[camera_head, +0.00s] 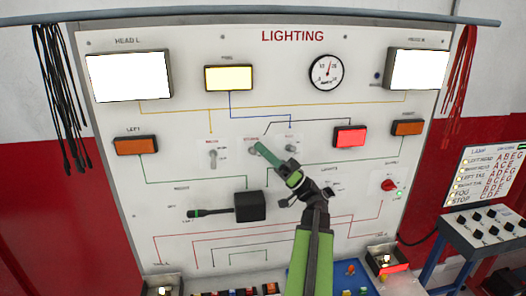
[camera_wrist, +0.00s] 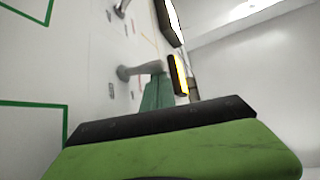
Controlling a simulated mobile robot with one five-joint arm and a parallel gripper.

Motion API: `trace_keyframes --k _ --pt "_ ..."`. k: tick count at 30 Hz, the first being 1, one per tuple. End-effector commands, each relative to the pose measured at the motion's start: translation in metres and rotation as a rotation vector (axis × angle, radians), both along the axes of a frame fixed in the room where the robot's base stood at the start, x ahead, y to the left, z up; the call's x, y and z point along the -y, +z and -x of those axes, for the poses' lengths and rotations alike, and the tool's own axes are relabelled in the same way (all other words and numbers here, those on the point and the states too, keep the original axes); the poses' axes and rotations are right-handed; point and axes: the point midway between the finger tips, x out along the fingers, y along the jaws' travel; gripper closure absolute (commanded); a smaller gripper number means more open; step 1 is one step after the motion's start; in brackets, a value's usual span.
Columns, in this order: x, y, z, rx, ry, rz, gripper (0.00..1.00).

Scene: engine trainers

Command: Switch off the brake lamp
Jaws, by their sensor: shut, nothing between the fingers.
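A red lamp (camera_head: 350,136) on the right of the lighting panel glows; its label is too small to read. Three toggle switches sit in a row at mid-panel: a left one (camera_head: 213,156), a middle one (camera_head: 251,149) and a right one (camera_head: 291,148). My gripper (camera_head: 262,150) is shut, its green fingertips close to the middle switch and partly in front of it. In the wrist view, the shut fingers (camera_wrist: 157,92) are beside a grey switch lever (camera_wrist: 130,72); I cannot tell if they touch. Another lever (camera_wrist: 121,9) shows above.
A black box with a lever (camera_head: 250,206) juts out below the switches. A red rotary knob (camera_head: 389,185) is at the right. Lit white headlamps (camera_head: 129,76) and hanging cables (camera_head: 60,95) flank the panel. A side stand (camera_head: 485,225) is at the right.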

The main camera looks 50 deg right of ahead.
Motion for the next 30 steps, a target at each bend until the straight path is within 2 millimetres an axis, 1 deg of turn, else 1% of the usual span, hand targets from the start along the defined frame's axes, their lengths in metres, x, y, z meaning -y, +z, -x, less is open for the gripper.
trace_keyframes --k 20,30 --pt "-0.001 -0.004 0.001 0.0 -0.001 0.0 1.0" --pt "-0.002 -0.013 0.002 0.0 -0.001 0.0 1.0"
